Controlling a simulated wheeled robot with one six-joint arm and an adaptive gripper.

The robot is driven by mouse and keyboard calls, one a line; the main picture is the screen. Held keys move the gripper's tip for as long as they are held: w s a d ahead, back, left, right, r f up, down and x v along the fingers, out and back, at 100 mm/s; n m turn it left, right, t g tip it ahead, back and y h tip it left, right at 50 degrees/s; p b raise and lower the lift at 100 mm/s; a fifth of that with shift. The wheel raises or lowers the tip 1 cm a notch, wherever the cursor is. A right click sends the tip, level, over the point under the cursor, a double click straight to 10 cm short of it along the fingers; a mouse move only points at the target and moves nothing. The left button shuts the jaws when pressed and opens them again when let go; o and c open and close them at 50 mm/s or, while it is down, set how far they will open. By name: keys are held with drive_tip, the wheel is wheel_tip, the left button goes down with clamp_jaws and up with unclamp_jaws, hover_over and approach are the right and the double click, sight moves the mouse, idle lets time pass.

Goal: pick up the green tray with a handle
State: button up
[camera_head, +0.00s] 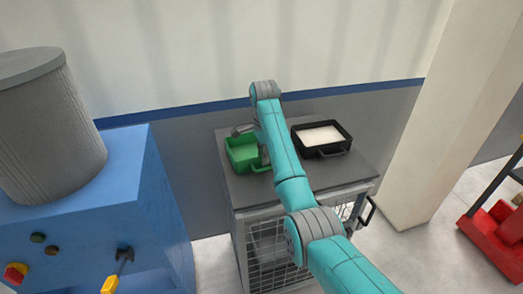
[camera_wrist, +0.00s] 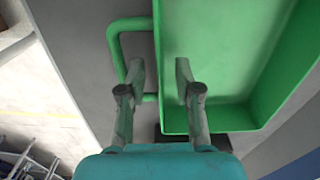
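The green tray (camera_head: 238,154) sits at the left of the grey cart top, partly hidden by my arm. In the wrist view the tray (camera_wrist: 225,60) fills the upper right and looks empty. Its looped green handle (camera_wrist: 116,48) sticks out on the left side. My gripper (camera_wrist: 158,75) is open, with its fingers apart. The left fingertip overlaps the lower bar of the handle, and the right fingertip overlaps the tray inside its wall. I cannot tell their height over the tray or whether they touch it. In the head view my arm mostly hides the gripper.
A black tray (camera_head: 338,150) with white contents stands on the same grey cart (camera_head: 285,187), to the right of my arm. A blue machine (camera_head: 95,235) with a grey drum (camera_head: 50,135) is on the left. A wall is behind, and a pale pillar (camera_head: 425,130) stands to the right.

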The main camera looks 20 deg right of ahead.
drive_tip(key=shift+f, duration=0.8)
clamp_jaws()
drive_tip(key=shift+r, duration=0.15)
